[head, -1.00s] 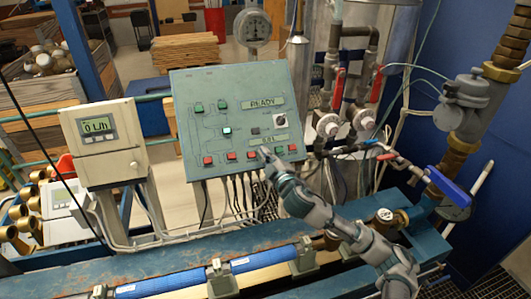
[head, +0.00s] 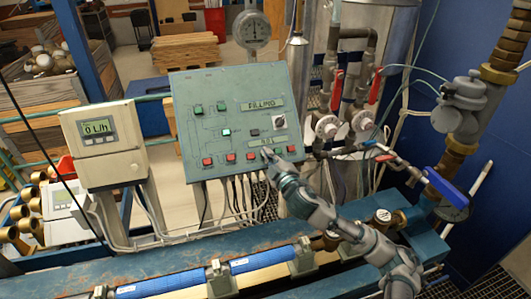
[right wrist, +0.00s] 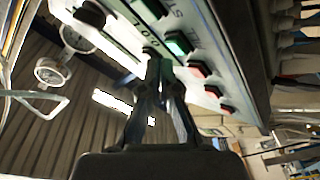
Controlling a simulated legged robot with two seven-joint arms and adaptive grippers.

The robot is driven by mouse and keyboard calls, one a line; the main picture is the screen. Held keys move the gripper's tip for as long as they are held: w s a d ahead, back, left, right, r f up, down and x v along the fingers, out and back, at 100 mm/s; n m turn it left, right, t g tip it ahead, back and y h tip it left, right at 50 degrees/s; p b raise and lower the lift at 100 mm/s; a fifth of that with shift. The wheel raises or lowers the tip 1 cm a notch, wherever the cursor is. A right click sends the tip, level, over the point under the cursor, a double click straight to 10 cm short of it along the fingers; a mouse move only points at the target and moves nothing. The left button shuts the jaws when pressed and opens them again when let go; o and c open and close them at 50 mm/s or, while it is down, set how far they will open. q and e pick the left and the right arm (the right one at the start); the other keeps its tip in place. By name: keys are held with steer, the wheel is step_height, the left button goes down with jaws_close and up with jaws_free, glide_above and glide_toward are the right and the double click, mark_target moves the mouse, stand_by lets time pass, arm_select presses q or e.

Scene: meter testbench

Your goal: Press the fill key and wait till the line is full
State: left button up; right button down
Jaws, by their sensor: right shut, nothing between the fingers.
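The green control panel (head: 238,95) stands upright behind the bench, and its display (head: 262,105) reads "FILLING". A row of red keys (head: 231,157) runs along its lower edge, with green keys (head: 198,109) higher up. My right gripper (head: 267,153) is shut and empty, its tip at the panel's lower right. In the right wrist view my shut fingertips (right wrist: 158,62) are at the panel face beside a green key (right wrist: 178,43); they hide what lies under them, and I cannot tell if they touch. My left gripper is not in view.
A meter box (head: 103,143) reading 0 L/h stands left of the panel. Blue pipe (head: 262,260) lies along the bench in front. Red-handled valves (head: 337,89) and a blue-handled valve (head: 447,187) are to the right. Cables hang below the panel.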

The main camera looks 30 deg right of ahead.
steer(key=shift+s+a+r+p, duration=0.25)
steer(key=shift+s+r+p, duration=0.4)
steer(key=shift+s+r, duration=0.25)
steer(key=shift+s+a+r+p, duration=0.2)
steer(key=shift+s+r+p, duration=0.5)
steer(key=shift+s, duration=0.25)
steer(key=shift+r, duration=0.1)
steer(key=shift+s+a+r+p, duration=0.15)
steer(key=shift+s+r+p, duration=0.25)
steer(key=shift+s+r, duration=0.2)
steer(key=shift+f, duration=0.1)
